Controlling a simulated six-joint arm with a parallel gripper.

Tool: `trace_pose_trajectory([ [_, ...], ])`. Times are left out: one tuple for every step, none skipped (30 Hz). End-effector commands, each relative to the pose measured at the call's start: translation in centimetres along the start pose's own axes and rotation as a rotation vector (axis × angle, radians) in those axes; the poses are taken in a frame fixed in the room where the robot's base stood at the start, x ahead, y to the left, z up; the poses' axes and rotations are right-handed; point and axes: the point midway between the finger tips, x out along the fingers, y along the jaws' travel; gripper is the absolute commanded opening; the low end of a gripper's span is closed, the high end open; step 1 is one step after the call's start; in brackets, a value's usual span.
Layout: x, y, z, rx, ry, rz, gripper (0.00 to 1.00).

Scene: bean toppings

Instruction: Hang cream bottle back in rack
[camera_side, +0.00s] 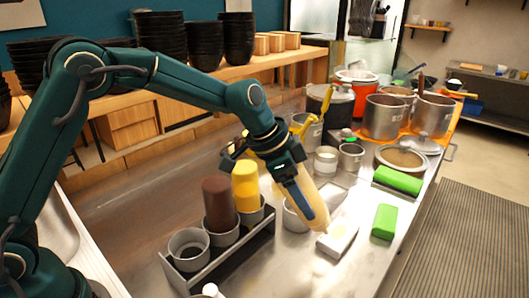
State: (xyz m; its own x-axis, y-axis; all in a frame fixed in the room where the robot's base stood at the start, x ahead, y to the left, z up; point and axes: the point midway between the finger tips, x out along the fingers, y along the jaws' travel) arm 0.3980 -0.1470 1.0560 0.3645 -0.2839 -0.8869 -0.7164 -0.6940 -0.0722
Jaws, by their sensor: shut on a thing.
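The cream bottle (311,205) is in my gripper (292,180), tilted, with its lower end down to the right, close to a white tray. My gripper is shut on the bottle's upper part, which is partly hidden. The dark rack (227,262) stands on the steel counter, left of and nearer than the bottle. Its nearest round holder (189,247) looks empty. A brown bottle (218,201) and a yellow bottle (246,185) stand upright in the other holders. The cream bottle is apart from the rack.
The white tray (337,239) and a metal cup (297,216), partly hidden, are near the bottle. Green blocks (384,222) lie to the right. Metal pots (386,115) and small containers (350,156) stand behind. The counter front right of the rack is clear.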

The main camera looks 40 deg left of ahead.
Motion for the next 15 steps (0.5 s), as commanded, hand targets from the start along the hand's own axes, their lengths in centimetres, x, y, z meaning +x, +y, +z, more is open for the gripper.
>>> trace_pose_trajectory([
  [-0.3, 0.0, 0.1, 0.003, -0.001, 0.0, 0.56],
  [-0.5, 0.0, 0.2, 0.007, -0.005, 0.001, 0.56],
  [-1.0, 0.0, 0.4, 0.014, -0.013, 0.004, 0.56],
  [-1.5, 0.0, 0.7, 0.022, -0.02, 0.007, 0.56],
  [-2.0, 0.1, 1.1, 0.032, -0.032, 0.012, 0.56],
  [-2.9, 0.2, 1.6, 0.044, -0.049, 0.018, 0.56],
  [-3.7, 0.3, 2.2, 0.057, -0.065, 0.023, 0.56],
  [-4.6, 0.5, 2.8, 0.069, -0.083, 0.029, 0.56],
  [-5.8, 0.7, 3.7, 0.087, -0.11, 0.037, 0.56],
  [-6.7, 0.9, 4.5, 0.1, -0.134, 0.044, 0.56],
  [-7.7, 1.1, 5.3, 0.112, -0.157, 0.052, 0.56],
  [-8.9, 1.4, 6.4, 0.127, -0.187, 0.06, 0.56],
  [-9.7, 1.6, 7.2, 0.137, -0.21, 0.066, 0.56],
  [-10.5, 1.8, 7.9, 0.144, -0.231, 0.072, 0.55],
  [-11.4, 2.1, 8.8, 0.154, -0.259, 0.079, 0.55],
])
